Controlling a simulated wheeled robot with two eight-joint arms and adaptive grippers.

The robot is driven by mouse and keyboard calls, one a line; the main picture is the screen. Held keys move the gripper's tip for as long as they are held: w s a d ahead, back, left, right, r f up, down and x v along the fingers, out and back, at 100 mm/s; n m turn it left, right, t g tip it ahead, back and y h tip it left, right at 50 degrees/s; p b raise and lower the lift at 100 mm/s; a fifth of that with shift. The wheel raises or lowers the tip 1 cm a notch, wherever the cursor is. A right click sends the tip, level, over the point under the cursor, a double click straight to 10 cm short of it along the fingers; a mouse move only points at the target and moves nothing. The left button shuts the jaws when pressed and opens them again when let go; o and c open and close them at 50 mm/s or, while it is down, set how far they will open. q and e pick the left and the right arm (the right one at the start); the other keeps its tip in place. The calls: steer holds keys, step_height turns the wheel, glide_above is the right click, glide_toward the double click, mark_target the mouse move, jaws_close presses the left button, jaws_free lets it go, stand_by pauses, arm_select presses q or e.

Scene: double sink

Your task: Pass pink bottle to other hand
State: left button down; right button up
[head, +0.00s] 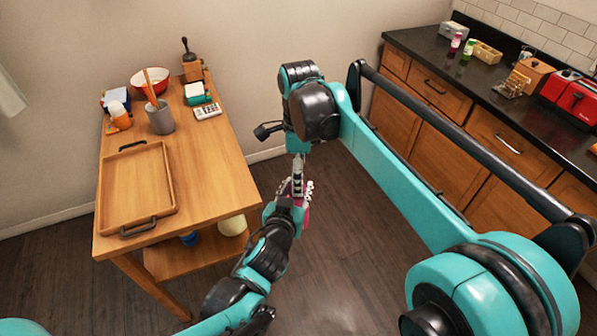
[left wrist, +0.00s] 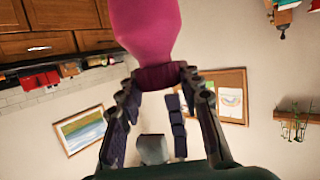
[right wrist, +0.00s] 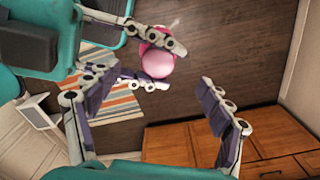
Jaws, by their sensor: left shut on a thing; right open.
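The pink bottle (head: 306,216) is in mid-air between my two arms in the head view, mostly hidden by the grippers. My left gripper (head: 290,193) is shut on it. In the left wrist view the bottle (left wrist: 148,32) sticks out beyond the fingertips, which close around its narrower dark-pink part. My right gripper (right wrist: 150,110) is open and empty, its fingers wide apart in the right wrist view. The bottle (right wrist: 158,62) shows end-on there, beyond the right fingers and between the left gripper's fingers. I cannot judge the exact gap.
A wooden table (head: 215,150) at left holds a tray (head: 123,190), a utensil cup (head: 160,118) and a red bowl (head: 148,80). A dark counter (head: 480,75) with bottles and a red toaster (head: 575,98) runs along the right. The floor between is clear.

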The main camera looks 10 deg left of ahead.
mark_target(298, 203)
step_height(298, 203, down, 12)
steer(key=shift+s+r, duration=0.1)
stand_by(0.4)
steer(key=c, duration=1.3)
arm_select(q)
steer(key=c, duration=0.9)
jaws_free()
steer(key=shift+s, duration=0.1)
